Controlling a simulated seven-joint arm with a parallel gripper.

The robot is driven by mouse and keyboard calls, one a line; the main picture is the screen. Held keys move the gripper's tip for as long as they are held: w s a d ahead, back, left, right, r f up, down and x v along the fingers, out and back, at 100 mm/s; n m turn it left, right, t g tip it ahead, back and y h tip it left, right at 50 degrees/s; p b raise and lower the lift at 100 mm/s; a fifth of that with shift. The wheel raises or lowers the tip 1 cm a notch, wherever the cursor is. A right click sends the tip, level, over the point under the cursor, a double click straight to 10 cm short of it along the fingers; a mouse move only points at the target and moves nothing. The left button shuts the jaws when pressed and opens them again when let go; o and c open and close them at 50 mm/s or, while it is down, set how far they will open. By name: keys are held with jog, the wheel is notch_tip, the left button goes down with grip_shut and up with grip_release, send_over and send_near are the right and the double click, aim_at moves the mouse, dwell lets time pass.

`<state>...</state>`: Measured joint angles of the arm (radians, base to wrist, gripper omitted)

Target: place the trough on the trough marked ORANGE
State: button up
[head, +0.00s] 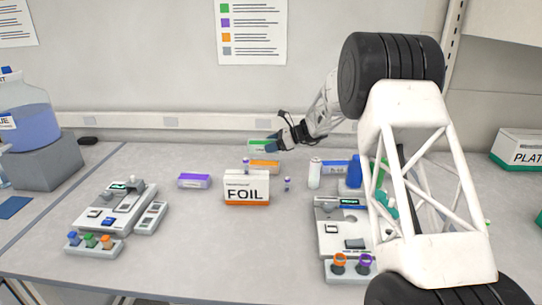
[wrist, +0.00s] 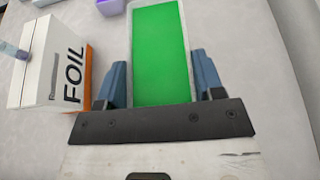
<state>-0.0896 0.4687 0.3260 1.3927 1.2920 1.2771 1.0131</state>
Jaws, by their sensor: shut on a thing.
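A trough with a green top (head: 259,145) is in my gripper (head: 276,144), just above or behind the orange trough in the head view. In the wrist view the green trough (wrist: 160,40) lies between the two blue fingers of my gripper (wrist: 162,80), which are shut on its sides. The orange-marked trough (head: 265,164) is on the bench behind the FOIL box, partly hidden by that box. I cannot tell whether the two troughs touch. The orange trough does not show in the wrist view.
The FOIL box (head: 246,188) stands close in front of the orange trough, and left of my gripper in the wrist view (wrist: 45,65). A purple trough (head: 194,181) lies to the left. Small purple-capped vials (head: 287,184) and a white bottle (head: 315,173) stand nearby.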

jog(key=shift+f, duration=2.4)
jog(key=shift+f, duration=0.1)
jog(key=o, duration=1)
jog(key=v, duration=1.2)
